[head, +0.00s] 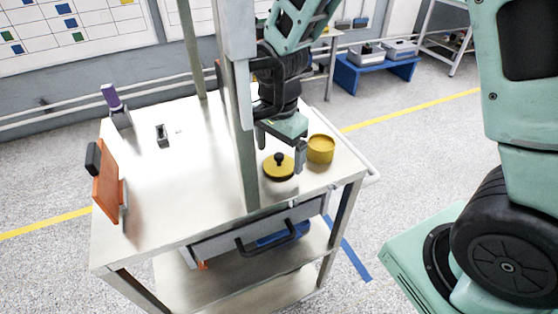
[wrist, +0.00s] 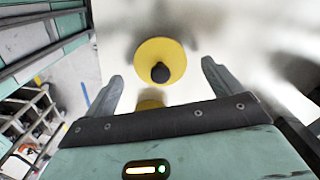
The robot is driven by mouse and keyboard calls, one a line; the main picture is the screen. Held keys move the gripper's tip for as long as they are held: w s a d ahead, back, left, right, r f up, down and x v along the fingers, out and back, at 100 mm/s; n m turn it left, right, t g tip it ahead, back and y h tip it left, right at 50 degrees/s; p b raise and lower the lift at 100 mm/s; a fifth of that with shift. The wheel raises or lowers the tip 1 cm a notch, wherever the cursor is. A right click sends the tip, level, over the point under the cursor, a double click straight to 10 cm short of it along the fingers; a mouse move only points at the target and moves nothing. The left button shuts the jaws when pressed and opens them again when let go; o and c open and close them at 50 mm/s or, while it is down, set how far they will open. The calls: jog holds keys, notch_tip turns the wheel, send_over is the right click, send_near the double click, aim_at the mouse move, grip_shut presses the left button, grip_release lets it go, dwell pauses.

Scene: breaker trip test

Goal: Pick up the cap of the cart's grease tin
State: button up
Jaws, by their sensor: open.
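The cap is a flat yellow disc (head: 271,173) with a black knob, lying on the cart's top near the front right. In the wrist view the yellow cap (wrist: 149,47) lies ahead of and between the fingers, with its black knob facing me. The open yellow tin (head: 320,151) stands upright just right of the cap. A yellow piece, likely the tin (wrist: 149,104), shows in the wrist view, partly hidden by my gripper's body. My gripper (head: 282,154) is open and empty, above and just behind the cap, its fingers apart from it.
The cart top (head: 190,180) has an upright post (head: 245,140) close left of the cap and my gripper. An orange panel (head: 106,192), a purple-topped item (head: 112,98) and a small dark clip (head: 162,135) are at the left. The cart's middle is clear.

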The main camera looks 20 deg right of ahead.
jog(key=shift+f, duration=0.95)
jog(key=c, duration=1)
jog(key=shift+c, duration=0.2)
jog(key=shift+r, duration=0.15)
